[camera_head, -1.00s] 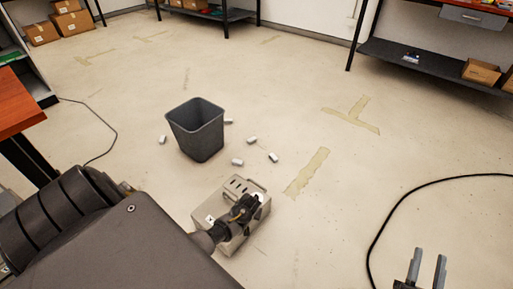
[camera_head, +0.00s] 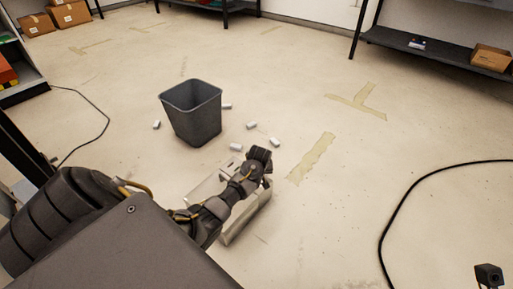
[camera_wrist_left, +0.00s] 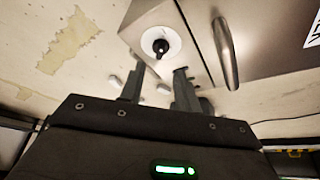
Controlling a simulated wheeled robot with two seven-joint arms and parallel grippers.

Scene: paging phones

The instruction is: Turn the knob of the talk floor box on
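The talk floor box (camera_head: 245,217) is a pale metal box on the floor, partly hidden under my left arm in the head view. In the left wrist view its metal face (camera_wrist_left: 270,35) shows a black knob (camera_wrist_left: 160,46) on a round white dial, beside a bar handle (camera_wrist_left: 225,53). My left gripper (camera_wrist_left: 159,78) is open and empty. Its fingertips are just short of the dial, one on each side of the knob in the picture; contact is not visible. The head view hides these fingers. A dark part of my right arm shows at the lower right; its fingers cannot be made out.
A grey bin (camera_head: 193,113) stands behind the box, with several small white pieces scattered around it. A black cable (camera_head: 398,218) curves over the floor at right. Shelves (camera_head: 430,50) stand at the back. Floor between box and cable is clear.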

